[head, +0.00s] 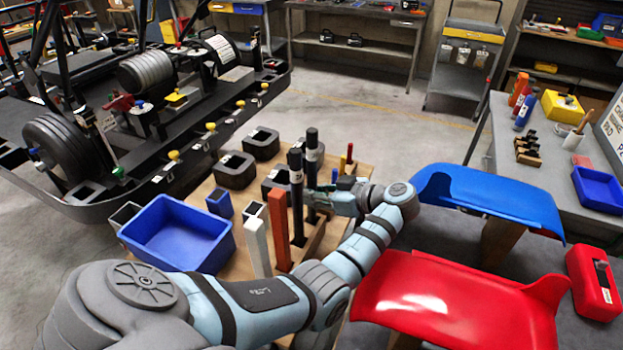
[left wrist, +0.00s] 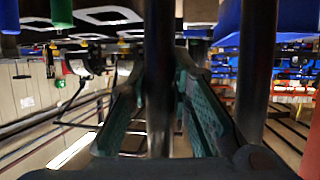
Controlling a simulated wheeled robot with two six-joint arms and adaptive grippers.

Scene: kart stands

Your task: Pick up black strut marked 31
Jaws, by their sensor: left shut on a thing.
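Two tall black struts stand close together on the wooden board in the head view. The nearer strut (head: 296,200) and the strut just right of it (head: 312,150) both carry small white labels, too small to read surely. In the left wrist view one black strut (left wrist: 158,70) stands between the green-padded fingers of my gripper (left wrist: 160,110). The other black strut (left wrist: 257,70) is beside it, outside the fingers. My right gripper is not in view.
An orange-brown post (head: 278,230) and a white post (head: 257,247) stand close left of the struts. A blue bin (head: 180,232) is farther left. Black square blocks (head: 236,171) lie behind. Blue (head: 490,197) and red panels (head: 450,305) lie to the right.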

